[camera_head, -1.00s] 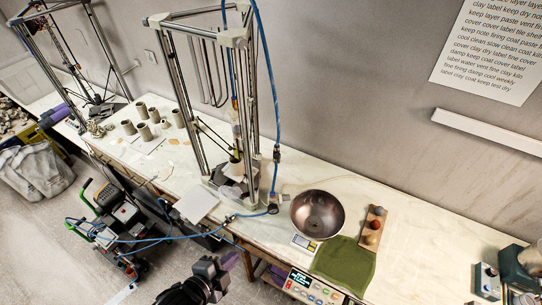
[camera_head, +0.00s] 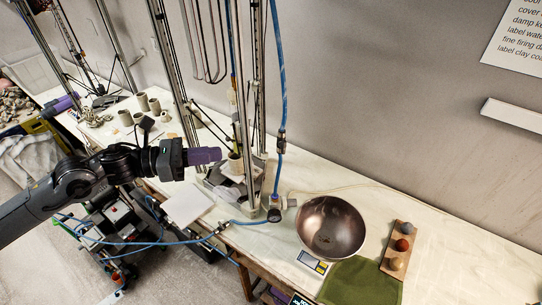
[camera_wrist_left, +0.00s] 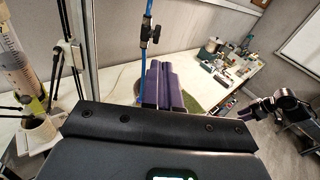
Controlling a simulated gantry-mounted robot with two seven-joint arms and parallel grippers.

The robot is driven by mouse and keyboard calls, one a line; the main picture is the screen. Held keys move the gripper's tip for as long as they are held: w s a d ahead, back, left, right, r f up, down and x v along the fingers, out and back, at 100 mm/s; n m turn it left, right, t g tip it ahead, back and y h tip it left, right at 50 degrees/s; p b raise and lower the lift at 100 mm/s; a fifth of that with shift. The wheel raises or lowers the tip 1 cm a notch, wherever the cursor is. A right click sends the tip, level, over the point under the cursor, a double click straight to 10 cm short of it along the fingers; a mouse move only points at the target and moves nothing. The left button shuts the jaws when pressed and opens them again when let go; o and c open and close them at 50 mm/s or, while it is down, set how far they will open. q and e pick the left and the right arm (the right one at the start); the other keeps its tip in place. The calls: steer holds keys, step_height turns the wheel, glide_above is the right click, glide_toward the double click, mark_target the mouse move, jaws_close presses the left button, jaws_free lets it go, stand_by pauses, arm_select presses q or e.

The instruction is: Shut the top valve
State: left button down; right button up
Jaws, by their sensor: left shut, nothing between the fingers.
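The top valve (camera_head: 282,141) is a small dark fitting on the blue hose, beside the metal frame. In the left wrist view the valve (camera_wrist_left: 149,32) shows a black body with a dark handle, just above my fingertips in the picture. My left gripper (camera_head: 218,155) is shut and empty, with its purple fingers pointing right toward the hose, left of the valve and apart from it in the head view. Its fingers (camera_wrist_left: 164,66) also show in the left wrist view. Purple fingers at the right, apparently my right gripper (camera_wrist_left: 252,108), are too small to judge.
A lower valve (camera_head: 275,213) sits where the hose meets the bench. The metal frame (camera_head: 262,80) stands close to the hose. A metal bowl (camera_head: 333,228), a green cloth (camera_head: 362,283) and a board with balls (camera_head: 388,258) lie to the right.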

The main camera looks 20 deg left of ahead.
arm_select(q)
steer(key=p, duration=0.7)
glide_toward(283, 144)
steer(key=x, duration=0.5)
steer(key=shift+w+d+f, duration=0.1)
steer(key=shift+w+d, duration=0.1)
steer(key=shift+d, duration=0.05)
steer(key=shift+w+d+f, duration=0.2)
steer(key=shift+w+d, duration=0.15)
steer(key=shift+d, duration=0.1)
steer(key=shift+a, duration=0.1)
